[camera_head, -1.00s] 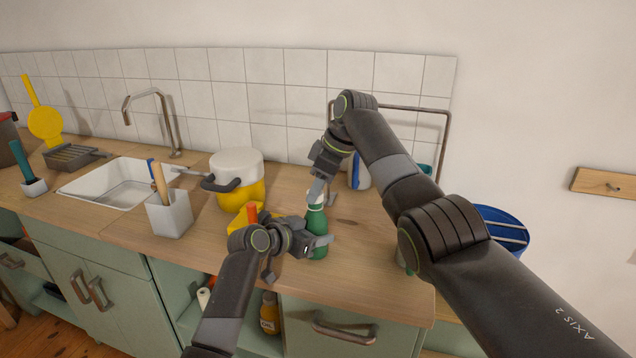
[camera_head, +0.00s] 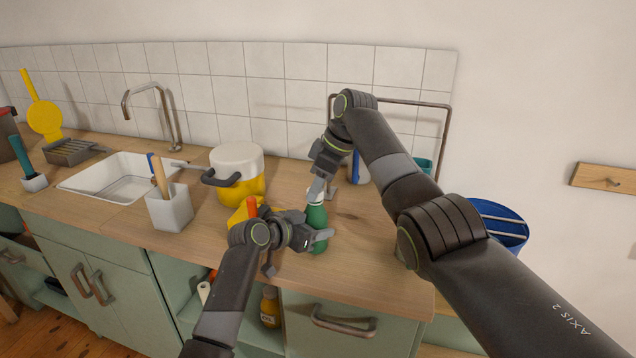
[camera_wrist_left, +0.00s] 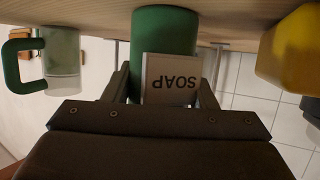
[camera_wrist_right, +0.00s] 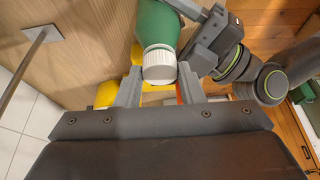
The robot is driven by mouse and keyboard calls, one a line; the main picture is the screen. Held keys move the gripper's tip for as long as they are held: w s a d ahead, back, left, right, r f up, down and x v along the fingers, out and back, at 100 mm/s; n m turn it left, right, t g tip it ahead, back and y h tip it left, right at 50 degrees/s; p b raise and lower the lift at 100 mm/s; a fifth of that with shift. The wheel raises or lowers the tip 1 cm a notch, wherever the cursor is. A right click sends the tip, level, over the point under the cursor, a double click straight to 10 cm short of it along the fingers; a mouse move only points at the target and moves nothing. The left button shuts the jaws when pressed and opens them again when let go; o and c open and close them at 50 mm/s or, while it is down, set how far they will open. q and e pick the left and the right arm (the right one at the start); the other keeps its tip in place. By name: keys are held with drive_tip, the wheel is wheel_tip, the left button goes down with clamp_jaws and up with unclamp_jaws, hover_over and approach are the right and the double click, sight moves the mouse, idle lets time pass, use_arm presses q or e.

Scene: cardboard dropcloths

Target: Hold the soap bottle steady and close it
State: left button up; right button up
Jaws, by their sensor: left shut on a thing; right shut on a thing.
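The green soap bottle (camera_head: 316,221) stands upright on the wooden counter. Its label reads SOAP in the left wrist view (camera_wrist_left: 170,78). My left gripper (camera_head: 322,238) is shut around the bottle's body from the left. The white ribbed cap (camera_wrist_right: 159,66) sits on the bottle's neck in the right wrist view. My right gripper (camera_wrist_right: 160,88) comes from above and is shut on the cap, with a finger on either side of it. In the head view my right fingers (camera_head: 317,188) hide most of the cap. I cannot tell how tightly the cap is screwed on.
A yellow and white pot (camera_head: 238,173) and a grey utensil holder (camera_head: 170,208) stand left of the bottle. Yellow and orange things lie close behind my left gripper. A blue bucket (camera_head: 500,226) is at the right. The counter right of the bottle is partly clear.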

use_arm(q)
clamp_jaws()
use_arm(e)
drive_tip(key=m, duration=0.2)
drive_tip(key=m+t+h, duration=0.1)
drive_tip(key=m, duration=0.2)
drive_tip(key=shift+s+a+t, duration=0.15)
drive_tip(key=shift+t, duration=0.15)
drive_tip(key=m+t+h, duration=0.1)
drive_tip(key=m, duration=0.3)
drive_tip(key=shift+s+a+m, duration=0.1)
drive_tip(key=shift+a+m, duration=0.05)
drive_tip(key=shift+m, duration=0.25)
drive_tip(key=m+h, duration=0.2)
drive_tip(key=m, duration=0.2)
drive_tip(key=shift+a+m, duration=0.15)
drive_tip(key=shift+m, duration=0.25)
drive_tip(key=m+h, duration=0.2)
drive_tip(key=m, duration=0.3)
drive_tip(key=shift+a+m, duration=0.1)
drive_tip(key=shift+m, duration=0.2)
drive_tip(key=o, duration=1)
drive_tip(key=shift+c, duration=0.2)
